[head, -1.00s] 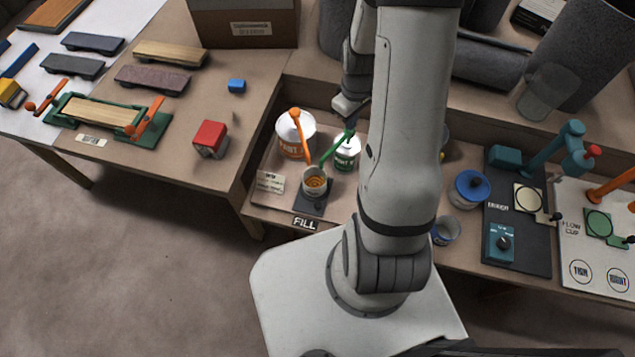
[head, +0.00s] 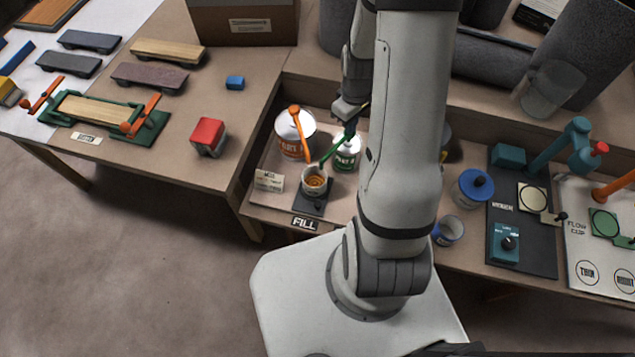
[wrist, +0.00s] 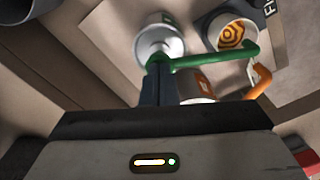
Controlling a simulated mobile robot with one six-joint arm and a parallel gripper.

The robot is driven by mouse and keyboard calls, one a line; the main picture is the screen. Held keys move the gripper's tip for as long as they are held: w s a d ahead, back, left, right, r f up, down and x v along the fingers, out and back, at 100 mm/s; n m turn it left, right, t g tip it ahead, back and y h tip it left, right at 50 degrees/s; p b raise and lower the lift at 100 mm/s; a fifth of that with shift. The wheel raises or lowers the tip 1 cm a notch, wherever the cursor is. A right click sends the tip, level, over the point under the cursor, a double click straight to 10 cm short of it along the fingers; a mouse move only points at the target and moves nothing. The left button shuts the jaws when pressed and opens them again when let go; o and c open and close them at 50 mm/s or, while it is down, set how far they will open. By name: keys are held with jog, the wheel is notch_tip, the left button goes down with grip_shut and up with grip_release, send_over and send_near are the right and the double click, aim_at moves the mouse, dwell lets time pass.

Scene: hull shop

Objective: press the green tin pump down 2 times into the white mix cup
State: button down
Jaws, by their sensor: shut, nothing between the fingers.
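The green tin (head: 346,156) is white with a green label and stands on the bench, partly behind my arm. Its green pump (head: 337,145) has a spout that reaches left to the white mix cup (head: 315,183). In the wrist view the spout (wrist: 225,60) ends by the rim of the mix cup (wrist: 212,42), which holds something with orange rings. My gripper (wrist: 158,70) is shut and empty, its tips at the pump's head, seemingly touching it. In the head view my gripper (head: 349,122) is above the tin. How far the pump is pressed is unclear.
An orange-labelled tin (head: 290,140) with an orange pump (head: 300,125) stands close left of the green tin. The cup rests on a dark plate (head: 310,206) by the FILL sign (head: 304,223). A blue-lidded tin (head: 474,188) stands right of my arm.

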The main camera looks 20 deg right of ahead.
jog(key=shift+r+p, duration=1)
jog(key=shift+r, duration=0.4)
jog(key=shift+r, duration=0.1)
notch_tip(320, 180, up, 6)
jog(key=p, duration=0.4)
dwell(0.4)
jog(key=shift+w, duration=0.1)
jog(key=s+a+r+m+t, duration=0.1)
jog(key=s+a+r, duration=0.2)
jog(key=r, duration=0.4)
jog(key=s+a+r+m+t, duration=0.1)
jog(key=s+a+r+m, duration=0.1)
jog(key=s+a+r, duration=0.2)
jog(key=s+a+r+m+t, duration=0.1)
jog(key=s+a+r, duration=0.3)
jog(key=r, duration=0.7)
jog(key=shift+s+a+m, duration=0.15)
jog(key=shift+s+m, duration=0.45)
jog(key=shift+s, duration=0.2)
